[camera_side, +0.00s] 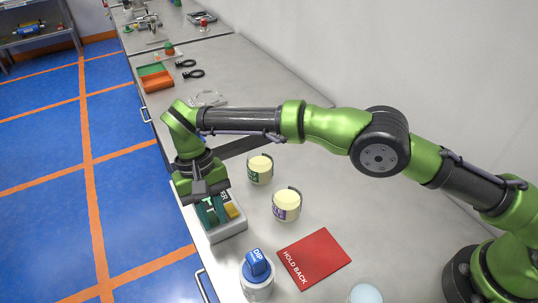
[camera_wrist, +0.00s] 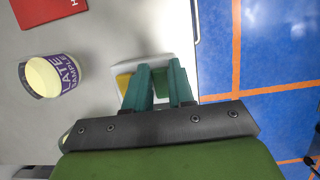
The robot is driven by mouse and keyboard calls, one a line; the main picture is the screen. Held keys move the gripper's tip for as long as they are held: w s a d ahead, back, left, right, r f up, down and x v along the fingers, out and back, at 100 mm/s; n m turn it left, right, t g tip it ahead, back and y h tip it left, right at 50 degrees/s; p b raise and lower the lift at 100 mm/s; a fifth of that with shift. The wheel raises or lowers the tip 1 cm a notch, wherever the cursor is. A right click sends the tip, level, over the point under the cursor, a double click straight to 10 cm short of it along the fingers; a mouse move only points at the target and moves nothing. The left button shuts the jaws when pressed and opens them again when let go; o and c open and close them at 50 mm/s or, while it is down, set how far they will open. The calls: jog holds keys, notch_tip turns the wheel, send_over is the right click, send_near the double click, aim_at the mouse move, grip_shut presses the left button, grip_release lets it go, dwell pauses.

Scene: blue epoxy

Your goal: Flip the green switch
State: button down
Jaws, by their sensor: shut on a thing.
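A light grey switch box (camera_side: 230,231) stands near the table's front edge, under my gripper (camera_side: 211,213). A yellow switch (camera_side: 232,211) shows on its right part, and also in the wrist view (camera_wrist: 123,82). In the wrist view, the teal fingers of my gripper (camera_wrist: 161,78) reach down over the box, with a green switch (camera_wrist: 161,88) between them. My gripper is shut on this green switch. The fingers hide part of it, and I cannot tell which way it is tilted. In the side view the fingers hide it.
Two cups (camera_side: 259,169) (camera_side: 286,205) stand to the right of the box. A blue-topped container labelled DIP (camera_side: 257,275) and a red HOLD BACK sheet (camera_side: 314,258) lie nearer the camera. The table edge and blue floor are close on the left.

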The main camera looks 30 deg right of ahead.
aim_at(214, 220)
dwell(0.3)
jog(key=c, duration=1.2)
grip_release()
jog(key=shift+c, duration=0.2)
jog(key=shift+r, duration=0.1)
notch_tip(214, 220, up, 3)
jog(key=shift+d+r, duration=0.1)
jog(key=shift+r, duration=0.25)
jog(key=s+d+r, duration=0.1)
jog(key=s+d, duration=1)
jog(key=shift+s+d+r, duration=0.1)
